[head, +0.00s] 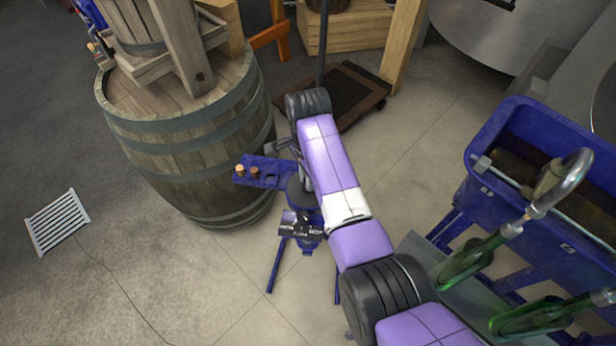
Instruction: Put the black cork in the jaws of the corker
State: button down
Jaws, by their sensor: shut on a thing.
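The corker (305,244) is a blue stand on splayed legs, in the middle of the head view in front of the barrel. My purple arm crosses over it and covers much of its upper part, so I cannot make out its jaws. A small blue tray (243,180) beside it, to the left, bears a tan cork (239,170) and a brown cork (254,172). I cannot see a black cork.
A large wooden barrel (185,160) with a press stands left of the corker. A blue bin (520,145) and green bottles (468,258) are at the right. A platform scale (345,95) stands behind. A white floor grate (57,222) lies at far left.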

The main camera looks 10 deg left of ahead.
jog(key=shift+f+b, duration=0.35)
jog(key=shift+f, duration=0.3)
jog(key=c, duration=1.2)
grip_release()
jog(key=shift+c, duration=0.2)
jog(key=shift+r, duration=0.15)
notch_tip(320, 180, up, 8)
jog(key=shift+f+b, duration=0.2)
jog(key=shift+b, duration=0.1)
